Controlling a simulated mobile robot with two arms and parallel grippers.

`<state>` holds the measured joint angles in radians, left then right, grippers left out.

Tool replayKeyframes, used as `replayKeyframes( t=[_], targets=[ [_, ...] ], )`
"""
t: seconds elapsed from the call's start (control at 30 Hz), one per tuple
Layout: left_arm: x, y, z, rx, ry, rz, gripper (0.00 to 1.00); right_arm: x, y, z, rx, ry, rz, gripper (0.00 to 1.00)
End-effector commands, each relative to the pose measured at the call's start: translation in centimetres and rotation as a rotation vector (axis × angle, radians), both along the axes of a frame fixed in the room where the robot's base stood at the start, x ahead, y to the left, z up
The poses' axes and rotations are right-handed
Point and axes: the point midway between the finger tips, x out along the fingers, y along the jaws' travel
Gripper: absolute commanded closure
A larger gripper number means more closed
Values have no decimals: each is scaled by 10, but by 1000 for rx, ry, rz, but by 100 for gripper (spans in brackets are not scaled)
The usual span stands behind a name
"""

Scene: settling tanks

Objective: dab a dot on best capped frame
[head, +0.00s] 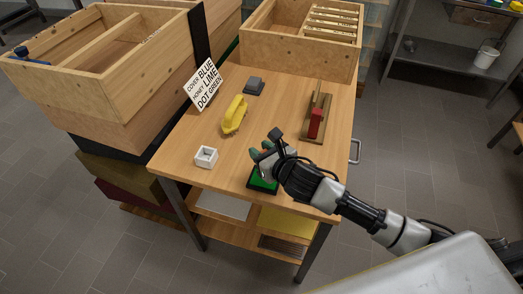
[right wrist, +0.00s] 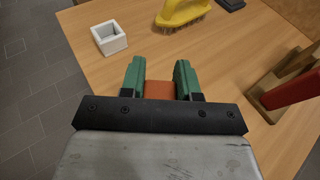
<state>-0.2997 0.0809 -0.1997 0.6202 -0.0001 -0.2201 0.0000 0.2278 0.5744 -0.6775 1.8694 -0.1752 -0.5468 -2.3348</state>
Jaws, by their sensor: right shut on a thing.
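My right gripper (head: 260,156) is over the front of the wooden table. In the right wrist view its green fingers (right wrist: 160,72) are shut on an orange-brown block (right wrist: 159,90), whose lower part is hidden. A green pad with a dark rim (head: 262,184) lies under the gripper; I cannot tell whether the held block touches it. A card (head: 203,86) reads "COVER BLUE, HONEY LIME, DOT GREEN". Wooden frames (head: 333,24) sit side by side in the back box (head: 300,50); their caps are too small to judge. My left gripper is out of view.
On the table (head: 180,150) are a white square cup (head: 206,157), a yellow brush (head: 234,114), a grey block (head: 254,86) and a wooden stand with a red part (head: 316,122). A large divided wooden box (head: 110,90) is at left.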

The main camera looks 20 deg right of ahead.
Motion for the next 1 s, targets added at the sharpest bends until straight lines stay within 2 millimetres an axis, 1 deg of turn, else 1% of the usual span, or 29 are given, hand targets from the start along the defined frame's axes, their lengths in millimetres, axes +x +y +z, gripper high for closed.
replayKeyframes(
  t=[0.37, 1.0],
  targets=[
    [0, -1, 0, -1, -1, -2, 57, 0, 0, -1, 0, 0, 0, 92],
    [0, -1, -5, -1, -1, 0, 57, 0, 0, -8, 0, 0, -1, 92]
  ],
)
